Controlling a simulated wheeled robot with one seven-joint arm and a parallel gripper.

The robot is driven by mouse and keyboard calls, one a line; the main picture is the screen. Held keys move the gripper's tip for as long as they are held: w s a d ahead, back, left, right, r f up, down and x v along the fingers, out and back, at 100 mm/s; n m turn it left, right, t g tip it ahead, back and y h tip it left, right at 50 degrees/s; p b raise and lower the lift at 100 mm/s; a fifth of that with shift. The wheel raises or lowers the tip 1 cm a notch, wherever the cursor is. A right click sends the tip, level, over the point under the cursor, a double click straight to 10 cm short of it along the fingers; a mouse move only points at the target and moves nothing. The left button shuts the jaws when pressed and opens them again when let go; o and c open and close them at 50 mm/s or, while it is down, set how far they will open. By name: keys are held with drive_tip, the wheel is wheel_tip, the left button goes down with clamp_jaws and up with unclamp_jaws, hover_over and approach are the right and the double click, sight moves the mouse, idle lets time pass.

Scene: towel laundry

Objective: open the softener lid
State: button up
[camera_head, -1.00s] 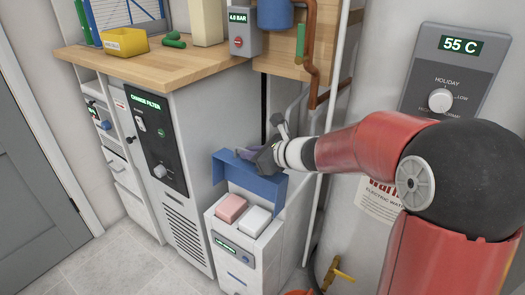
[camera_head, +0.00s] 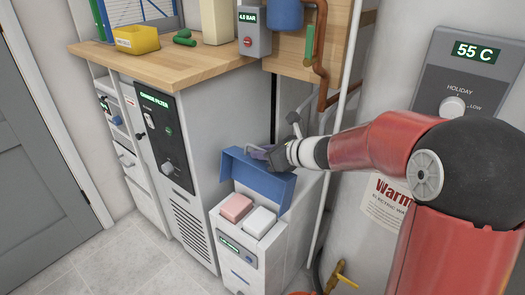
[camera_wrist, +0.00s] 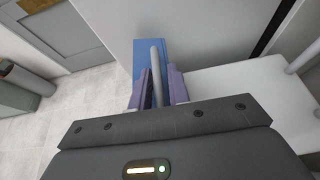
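The softener (camera_head: 250,245) is a small white cabinet with a green display, standing on the floor in the head view. Its blue lid (camera_head: 255,178) stands raised at the back of the opening. A pink block (camera_head: 236,207) and a white block (camera_head: 260,221) show in the open top. My gripper (camera_head: 262,153) is at the lid's upper edge, on its far side. In the wrist view, the purple fingers of my gripper (camera_wrist: 160,88) close around a grey bar-like handle (camera_wrist: 157,65), with the blue lid (camera_wrist: 139,60) beyond. The fingertips' contact is partly hidden.
A white cabinet (camera_head: 190,215) with a wooden worktop (camera_head: 185,62) stands left of the softener. A pale vertical pipe (camera_head: 338,110) and a large white tank (camera_head: 385,165) with a warning label are on the right. The tiled floor (camera_head: 130,265) at front left is clear.

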drive_tip(key=shift+r, duration=0.1)
drive_tip(key=shift+s+d+r, duration=0.1)
drive_tip(key=v, duration=0.7)
drive_tip(key=shift+s+d, duration=0.1)
drive_tip(key=shift+d, duration=0.05)
drive_tip(key=shift+s, duration=0.1)
